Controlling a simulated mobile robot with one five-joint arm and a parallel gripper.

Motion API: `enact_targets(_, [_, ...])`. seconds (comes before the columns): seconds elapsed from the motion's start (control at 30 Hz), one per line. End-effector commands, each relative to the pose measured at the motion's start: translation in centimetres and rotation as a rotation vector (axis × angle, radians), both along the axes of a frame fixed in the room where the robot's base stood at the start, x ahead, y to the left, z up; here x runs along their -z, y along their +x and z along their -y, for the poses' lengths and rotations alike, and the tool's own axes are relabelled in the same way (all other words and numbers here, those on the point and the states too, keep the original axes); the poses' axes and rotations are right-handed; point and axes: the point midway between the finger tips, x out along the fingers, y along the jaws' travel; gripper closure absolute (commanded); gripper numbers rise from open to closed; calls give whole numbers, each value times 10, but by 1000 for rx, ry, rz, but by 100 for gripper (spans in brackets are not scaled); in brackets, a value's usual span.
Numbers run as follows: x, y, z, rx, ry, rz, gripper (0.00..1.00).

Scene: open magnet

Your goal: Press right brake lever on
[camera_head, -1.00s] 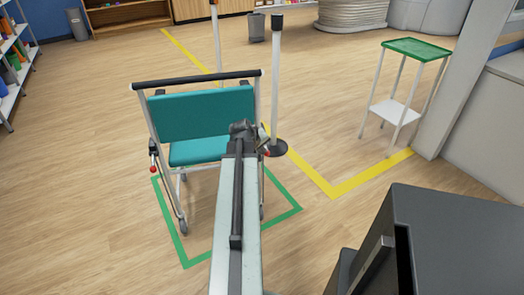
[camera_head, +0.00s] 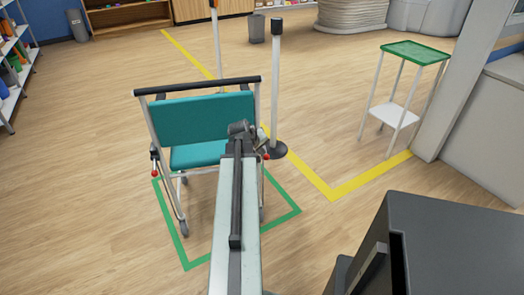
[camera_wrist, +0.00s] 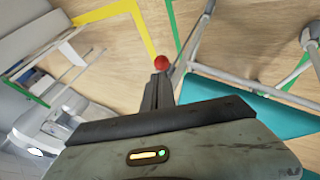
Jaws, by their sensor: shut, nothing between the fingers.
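A teal wheeled chair (camera_head: 200,118) with a black push bar (camera_head: 197,86) stands with its back toward me. The right brake lever's red knob (camera_head: 266,156) shows at the chair's right side, beside the end of my arm. In the wrist view a red knob (camera_wrist: 161,62) sits right at the tips of my gripper (camera_wrist: 160,76). The fingers are shut with nothing between them; whether they touch the knob I cannot tell. The other lever's red knob (camera_head: 154,173) is at the chair's left side. My arm hides part of the chair's right side.
A green floor outline (camera_head: 286,213) surrounds the chair's base. A white post (camera_head: 276,90) on a black foot stands just beyond the chair's right side. A green-topped stand (camera_head: 415,52) is farther right. Open wood floor lies to the left.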

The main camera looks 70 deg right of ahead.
Motion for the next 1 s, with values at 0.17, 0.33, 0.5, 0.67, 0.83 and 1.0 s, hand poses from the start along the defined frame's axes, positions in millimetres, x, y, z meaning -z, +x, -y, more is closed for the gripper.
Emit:
enact_targets(0.17, [-33, 3, -20, -1, 0, -1, 100])
enact_targets(0.33, [-55, 7, -37, -2, 0, -1, 100])
enact_targets(0.5, [-56, 8, -41, 1, 1, 0, 100])
enact_targets(0.67, [-54, 7, -40, 2, 1, -1, 100])
enact_targets(0.83, [-54, 7, -40, 2, 1, -1, 100])
enact_targets(1.0, [-54, 31, -47, -37, 1, 0, 100])
